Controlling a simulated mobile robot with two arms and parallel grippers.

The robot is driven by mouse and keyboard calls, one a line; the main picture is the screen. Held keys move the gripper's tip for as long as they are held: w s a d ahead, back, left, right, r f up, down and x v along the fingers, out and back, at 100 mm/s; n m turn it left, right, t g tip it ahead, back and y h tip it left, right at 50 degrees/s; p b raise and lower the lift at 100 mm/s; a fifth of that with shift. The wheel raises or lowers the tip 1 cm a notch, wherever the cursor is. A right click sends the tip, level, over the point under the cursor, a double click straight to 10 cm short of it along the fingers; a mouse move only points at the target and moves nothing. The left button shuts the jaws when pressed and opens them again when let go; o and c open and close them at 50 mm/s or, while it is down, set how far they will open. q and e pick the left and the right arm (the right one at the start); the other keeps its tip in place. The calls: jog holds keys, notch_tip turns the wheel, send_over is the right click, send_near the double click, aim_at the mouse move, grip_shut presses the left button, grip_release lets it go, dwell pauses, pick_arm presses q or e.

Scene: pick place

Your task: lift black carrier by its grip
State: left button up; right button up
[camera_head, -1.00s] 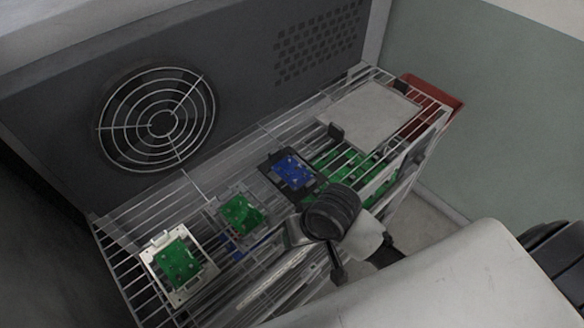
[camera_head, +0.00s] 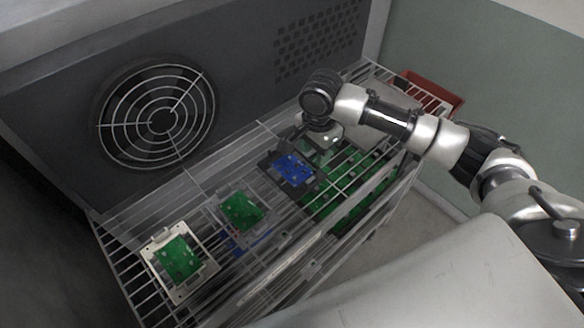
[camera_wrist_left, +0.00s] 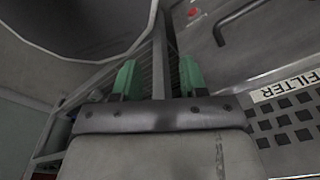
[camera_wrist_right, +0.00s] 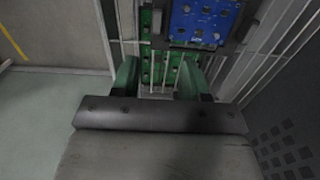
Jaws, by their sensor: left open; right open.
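The black carrier (camera_head: 271,177) holds a blue circuit board (camera_head: 291,169) and lies on the wire rack in the head view. In the right wrist view, the blue board (camera_wrist_right: 205,20) is at the top, partly cut off. My right gripper (camera_head: 322,143) is above the rack, just beyond the carrier; its fingers are hard to make out there. In the right wrist view, its green fingertips (camera_wrist_right: 158,78) are apart with nothing between them, short of the carrier. My left gripper (camera_wrist_left: 158,78) is open and empty in the left wrist view, and outside the head view.
The wire rack (camera_head: 112,250) also bears a white carrier (camera_head: 150,262) and a grey carrier (camera_head: 222,222), each with a green board. Larger green boards (camera_head: 350,205) lie under the wires. A dark panel with a round fan grille (camera_head: 160,122) stands behind. A red bin (camera_head: 437,95) is at right.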

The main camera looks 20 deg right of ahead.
send_over(315, 177)
jog(key=f, duration=0.4)
jog(key=shift+w+a+f+p, duration=0.1)
jog(key=shift+w+f+p, duration=0.05)
jog(key=shift+w+p, duration=0.15)
jog(key=f, duration=0.1)
jog(key=f+p, duration=0.1)
jog(key=f, duration=0.2)
jog(key=shift+s+f+p, duration=0.15)
jog(key=shift+s+p, duration=0.15)
jog(key=shift+f, duration=0.5)
grip_shut()
